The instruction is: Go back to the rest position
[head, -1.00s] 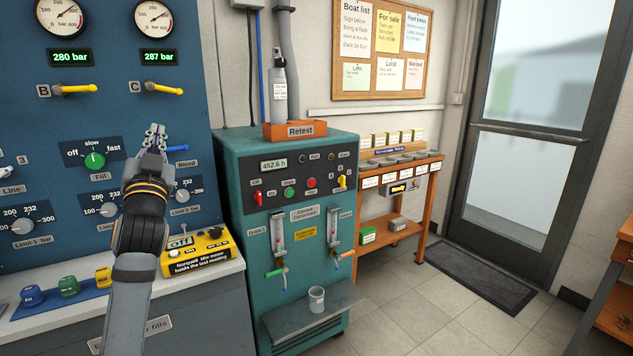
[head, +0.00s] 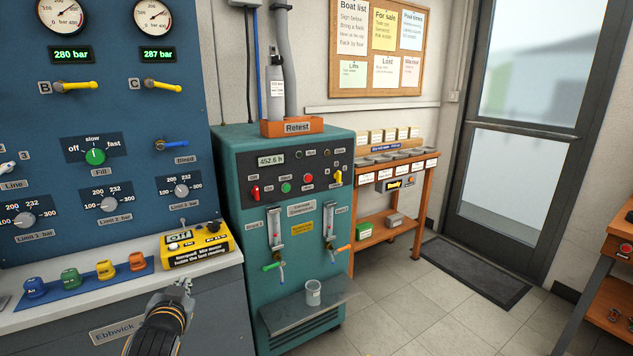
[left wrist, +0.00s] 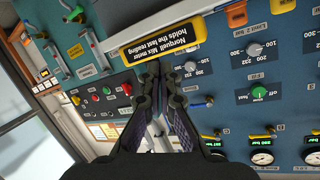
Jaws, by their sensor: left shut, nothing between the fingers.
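My left gripper (head: 178,292) is low in the head view, in front of the grey cabinet below the white counter. It is shut and empty, apart from the panel. In the left wrist view its fingers (left wrist: 165,72) are together, with the scene upside down behind them. The blue panel (head: 120,120) stands at the left with its green Fill knob (head: 96,156), between "slow" and "off/fast" marks. The yellow meter (head: 197,246) lies on the counter; it also shows in the left wrist view (left wrist: 172,45). My right gripper is not in view.
A teal compressor cabinet (head: 240,190) stands right of the panel, with a glass (head: 313,292) on its front shelf. Colored tagged blocks rest on a blue mat (head: 80,292) on the counter (head: 30,312). Open floor (head: 420,310) lies to the right.

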